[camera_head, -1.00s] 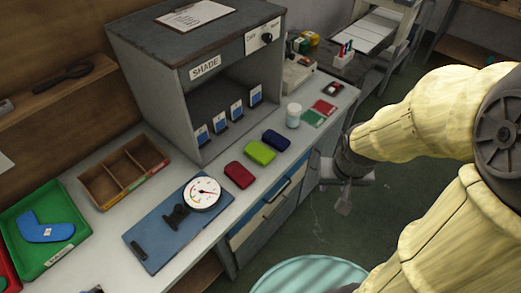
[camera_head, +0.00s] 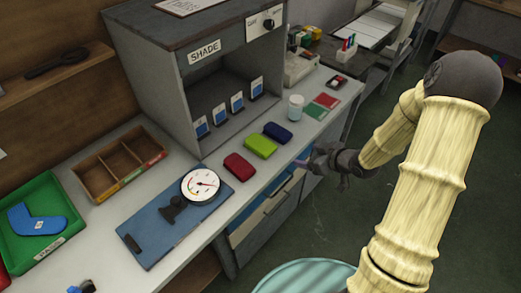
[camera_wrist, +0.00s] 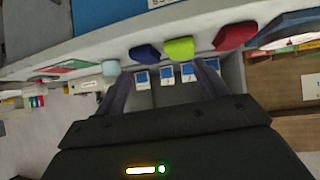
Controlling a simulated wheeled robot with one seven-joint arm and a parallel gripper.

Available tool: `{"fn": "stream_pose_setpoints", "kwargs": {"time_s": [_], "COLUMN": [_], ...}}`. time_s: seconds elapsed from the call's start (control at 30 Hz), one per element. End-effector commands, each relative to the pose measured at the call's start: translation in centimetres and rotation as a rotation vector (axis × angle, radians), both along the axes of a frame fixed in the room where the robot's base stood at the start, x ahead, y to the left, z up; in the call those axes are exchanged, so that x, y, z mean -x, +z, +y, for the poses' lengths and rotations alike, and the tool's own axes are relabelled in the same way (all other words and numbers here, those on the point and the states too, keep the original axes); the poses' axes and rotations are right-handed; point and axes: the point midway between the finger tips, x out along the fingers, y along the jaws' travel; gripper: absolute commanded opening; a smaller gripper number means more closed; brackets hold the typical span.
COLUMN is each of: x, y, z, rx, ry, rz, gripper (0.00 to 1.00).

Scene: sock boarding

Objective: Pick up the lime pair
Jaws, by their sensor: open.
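The lime pair (camera_head: 260,145) is a folded lime-green bundle on the counter in front of the SHADE box. It lies between a dark blue pair (camera_head: 278,132) on its right and a dark red pair (camera_head: 239,166) on its left. In the wrist view the lime pair (camera_wrist: 180,48) shows beyond the fingers, near the picture's middle. My gripper (camera_head: 312,161) is just off the counter's front edge, to the right of the lime pair and apart from it. In the wrist view its two fingers (camera_wrist: 163,82) are spread with nothing held between them.
The grey SHADE box (camera_head: 150,95) with several blue-and-white cards stands behind the pairs. A white jar (camera_head: 296,107) and red and green swatches (camera_head: 320,105) lie to the right. A dial gauge (camera_head: 201,185) on a blue board (camera_head: 160,238) stands to the left.

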Motion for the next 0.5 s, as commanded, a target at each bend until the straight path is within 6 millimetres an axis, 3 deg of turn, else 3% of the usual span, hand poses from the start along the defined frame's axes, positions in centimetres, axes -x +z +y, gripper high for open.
{"fn": "stream_pose_setpoints", "kwargs": {"time_s": [0.03,0.2,0.5], "x": [-0.1,0.1,0.2], "y": [-1.2,-1.4,-1.2], "z": [0.6,2.1,2.3], "rx": [-0.063,-0.204,-0.226], "ry": [0.039,0.13,0.146], "rz": [-0.03,-0.118,-0.133], "gripper": [0.73,0.73,0.73]}}
